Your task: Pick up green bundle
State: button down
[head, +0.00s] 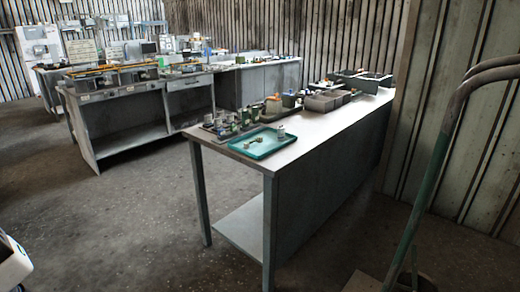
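I cannot pick out a green bundle for certain. Small green items (254,113) stand among the clutter on the near workbench (312,130), too small to tell what they are. A teal-green tray (250,152) lies at the bench's near end, with a small grey cylindrical piece (281,133) and another small dark piece in it. My gripper does not show in the head view.
Grey boxes (322,102) and dark bins (357,82) line the bench's far part. Another cluttered workbench (122,100) stands behind left. A tall green-grey handled frame (432,180) rises at right. A white-and-dark object (12,262) cuts in at left. Floor between is open.

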aim_at(259, 139)
jog(key=i+l+u, duration=0.2)
jog(key=i+z, duration=0.1)
jog(key=i, duration=0.45)
jog(key=i+j+z, duration=0.15)
jog(key=i, duration=0.3)
jog(key=i+j+z, duration=0.2)
jog(key=i+j, duration=0.25)
jog(key=i+j+z, duration=0.1)
jog(key=j, duration=0.2)
jog(key=i+j, duration=0.15)
jog(key=j, duration=0.2)
jog(key=i+j+z, duration=0.15)
jog(key=j, duration=0.15)
jog(key=j+z, duration=0.2)
jog(key=j, duration=0.8)
jog(key=i+l, duration=0.2)
jog(key=l, duration=0.15)
